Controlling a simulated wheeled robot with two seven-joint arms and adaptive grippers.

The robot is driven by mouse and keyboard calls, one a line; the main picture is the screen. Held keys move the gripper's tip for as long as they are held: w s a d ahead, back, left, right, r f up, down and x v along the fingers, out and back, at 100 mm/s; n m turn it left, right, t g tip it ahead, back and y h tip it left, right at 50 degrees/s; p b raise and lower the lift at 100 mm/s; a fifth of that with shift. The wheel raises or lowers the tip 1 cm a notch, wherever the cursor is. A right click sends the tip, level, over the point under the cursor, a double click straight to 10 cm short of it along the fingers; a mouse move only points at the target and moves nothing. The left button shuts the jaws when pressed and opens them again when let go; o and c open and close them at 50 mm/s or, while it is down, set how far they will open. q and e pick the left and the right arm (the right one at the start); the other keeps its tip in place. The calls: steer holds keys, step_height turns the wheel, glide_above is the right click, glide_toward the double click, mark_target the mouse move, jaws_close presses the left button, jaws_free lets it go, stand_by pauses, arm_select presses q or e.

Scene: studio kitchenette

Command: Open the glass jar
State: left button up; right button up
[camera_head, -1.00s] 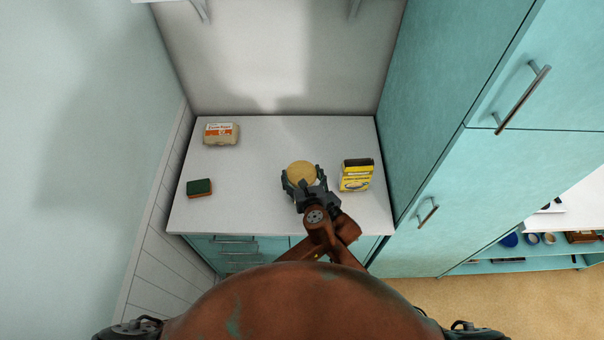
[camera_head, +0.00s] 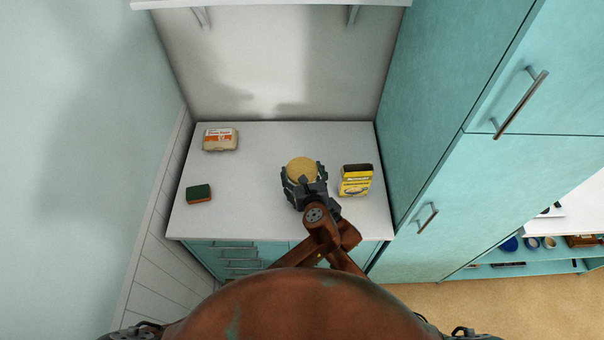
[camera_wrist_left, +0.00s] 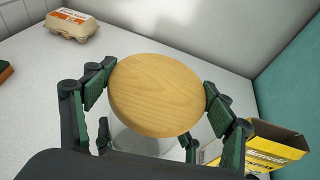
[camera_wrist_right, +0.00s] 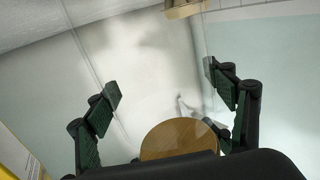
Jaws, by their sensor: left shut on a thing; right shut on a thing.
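The glass jar has a round pale wooden lid (camera_head: 301,169) and stands in the front middle of the counter. My left gripper (camera_head: 304,182) is shut on the lid, one finger on each side, as the left wrist view shows (camera_wrist_left: 156,94). The clear glass body (camera_wrist_left: 140,140) shows faintly below the lid. I cannot tell whether lid and glass are touching. My right gripper (camera_wrist_right: 163,83) has its fingers spread around the jar, shut on the glass body; the lid (camera_wrist_right: 178,138) shows low between them. The glass contact is hard to see.
A yellow box (camera_head: 355,180) stands close to the right of the jar. An egg carton (camera_head: 220,139) lies at the back left and a green and orange sponge (camera_head: 199,193) at the front left. The counter (camera_head: 255,150) is clear between them. A tall teal cabinet (camera_head: 440,120) bounds the right.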

steer(key=o, duration=1.8)
steer(key=shift+c, duration=0.2)
